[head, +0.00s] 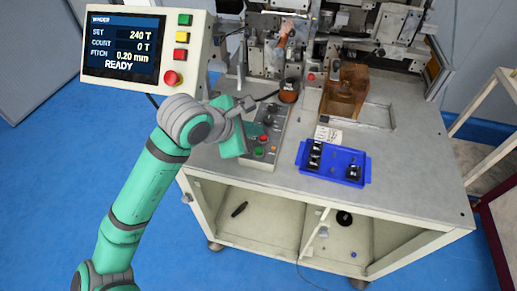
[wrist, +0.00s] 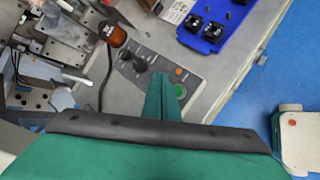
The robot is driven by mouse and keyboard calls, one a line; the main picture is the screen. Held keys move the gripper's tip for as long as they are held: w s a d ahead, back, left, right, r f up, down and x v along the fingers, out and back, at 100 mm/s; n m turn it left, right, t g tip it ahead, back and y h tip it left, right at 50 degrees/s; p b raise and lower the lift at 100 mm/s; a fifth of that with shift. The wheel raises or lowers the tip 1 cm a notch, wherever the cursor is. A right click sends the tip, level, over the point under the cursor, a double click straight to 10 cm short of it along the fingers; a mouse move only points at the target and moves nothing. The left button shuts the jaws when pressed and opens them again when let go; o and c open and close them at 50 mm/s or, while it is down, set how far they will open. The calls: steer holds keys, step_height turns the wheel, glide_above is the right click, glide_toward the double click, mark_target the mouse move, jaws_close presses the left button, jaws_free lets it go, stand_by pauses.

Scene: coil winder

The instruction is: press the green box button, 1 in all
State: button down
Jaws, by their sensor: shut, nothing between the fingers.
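The green box button (head: 259,151) is round and sits near the front end of the grey control box on the bench. It also shows in the wrist view (wrist: 180,91), just right of my fingers. My gripper (head: 240,148) is shut and empty, its teal fingers pointing down beside the box's front end. In the wrist view my gripper (wrist: 160,80) has its fingertips close to the green button, slightly to its left, and they hide part of the box. I see a small gap between them and the button in the picture; I cannot tell their height above it.
An orange button (wrist: 179,71) sits next to the green one, with black knobs (wrist: 139,64) further along the box. A blue tray (head: 334,174) with black parts lies to the right. The display panel (head: 124,50) with its own buttons stands left. The winder (head: 290,38) rises behind.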

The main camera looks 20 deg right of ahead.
mark_target(259, 151)
steer(key=shift+f, duration=2.3)
steer(key=shift+f, duration=0.15)
steer(key=shift+f, duration=0.25)
